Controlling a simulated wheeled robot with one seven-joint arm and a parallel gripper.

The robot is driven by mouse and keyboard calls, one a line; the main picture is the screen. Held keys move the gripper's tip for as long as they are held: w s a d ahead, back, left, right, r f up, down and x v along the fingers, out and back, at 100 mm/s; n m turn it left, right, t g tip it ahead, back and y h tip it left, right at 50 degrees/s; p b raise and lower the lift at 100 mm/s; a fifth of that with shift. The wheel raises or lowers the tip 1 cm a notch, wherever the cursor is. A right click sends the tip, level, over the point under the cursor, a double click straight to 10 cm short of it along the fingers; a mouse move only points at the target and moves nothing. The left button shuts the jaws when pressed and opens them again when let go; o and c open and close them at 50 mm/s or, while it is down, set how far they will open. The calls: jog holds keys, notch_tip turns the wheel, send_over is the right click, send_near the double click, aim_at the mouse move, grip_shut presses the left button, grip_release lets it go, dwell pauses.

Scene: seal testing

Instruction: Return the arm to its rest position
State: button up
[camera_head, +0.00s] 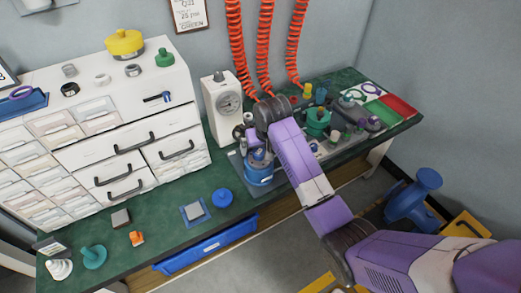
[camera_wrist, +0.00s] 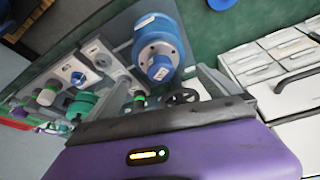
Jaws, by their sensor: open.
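My arm (camera_head: 305,165) is purple and white and reaches from the lower right over the green bench. My gripper (camera_head: 250,140) hangs beside the white cabinet, just above a blue cylindrical fixture (camera_head: 259,173). In the wrist view, the purple gripper body fills the bottom, and the grey fingers of my gripper (camera_wrist: 205,82) stick out past it. They are open and I see nothing held between them. The blue fixture (camera_wrist: 160,50) with its round metal face is close beyond them. Whether the fingers touch it I cannot tell.
A white drawer cabinet (camera_head: 115,140) stands left of the gripper, with a white gauge box (camera_head: 222,108) behind. Red coiled hoses (camera_head: 264,50) hang at the back. Green and grey valve parts (camera_head: 318,120) crowd the bench's right. A blue valve (camera_head: 413,197) stands below the bench at right.

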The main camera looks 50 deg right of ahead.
jog(key=shift+r, duration=0.1)
dwell(0.6)
jog(key=w+d+r+t+h, duration=0.1)
jog(key=w+r+t+h, duration=0.1)
jog(key=w+r+t, duration=0.3)
jog(key=s+a+r+n+t, duration=0.1)
jog(key=s+a+r+t, duration=0.25)
jog(key=a, duration=0.25)
jog(key=s+a+r+n+y, duration=0.1)
jog(key=s+a, duration=0.5)
jog(key=s, duration=0.7)
jog(key=s+a+r+n+t+y, duration=0.1)
jog(key=s+a, duration=0.5)
jog(key=s, duration=0.7)
jog(key=s+a+r+n+t+y, duration=0.1)
jog(key=s+a, duration=0.5)
jog(key=s, duration=0.7)
jog(key=shift+a+r+n+y, duration=0.25)
jog(key=shift+r+n+y, duration=0.35)
jog(key=shift+r+n, duration=0.4)
